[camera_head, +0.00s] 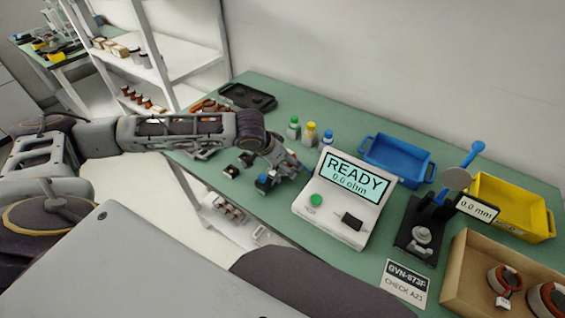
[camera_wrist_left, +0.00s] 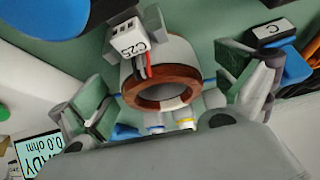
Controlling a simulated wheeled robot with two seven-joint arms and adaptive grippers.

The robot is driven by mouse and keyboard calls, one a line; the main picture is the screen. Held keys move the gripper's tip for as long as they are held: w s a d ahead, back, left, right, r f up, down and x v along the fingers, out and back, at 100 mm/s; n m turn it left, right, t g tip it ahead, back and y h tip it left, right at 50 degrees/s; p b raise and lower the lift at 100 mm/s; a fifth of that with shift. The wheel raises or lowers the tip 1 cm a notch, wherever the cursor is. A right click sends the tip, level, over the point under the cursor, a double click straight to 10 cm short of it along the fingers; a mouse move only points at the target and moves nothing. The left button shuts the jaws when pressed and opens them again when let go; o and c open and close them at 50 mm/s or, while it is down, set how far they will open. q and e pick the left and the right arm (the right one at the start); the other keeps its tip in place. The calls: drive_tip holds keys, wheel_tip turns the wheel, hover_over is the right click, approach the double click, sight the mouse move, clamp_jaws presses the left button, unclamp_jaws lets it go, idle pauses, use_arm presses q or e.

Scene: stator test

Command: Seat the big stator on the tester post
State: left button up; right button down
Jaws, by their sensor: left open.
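In the left wrist view a stator (camera_wrist_left: 160,95) with a brown-red ring face, a pale body and a white connector tag marked C25 lies between my spread fingers. My left gripper (camera_wrist_left: 172,98) is open around it, with one finger on each side; I cannot tell whether they touch it. In the head view my left gripper (camera_head: 281,174) is low over the bench, left of the tester, and mostly hides this stator. The white tester (camera_head: 340,200) reads READY and 0.0 ohm, with a green button. I cannot clearly make out its post. My right gripper is not in view.
A dark gauge stand (camera_head: 416,241) reads 0.0 mm. A cardboard box (camera_head: 468,262) at the right holds stators. Blue (camera_head: 398,161) and yellow (camera_head: 515,210) bins stand behind. Small bottles (camera_head: 310,133) and a black tray (camera_head: 248,96) are at the back left.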

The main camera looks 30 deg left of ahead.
use_arm(q)
drive_tip(key=v, duration=1)
drive_tip(key=shift+s+r, duration=0.2)
drive_tip(key=shift+r, duration=0.05)
idle(1.2)
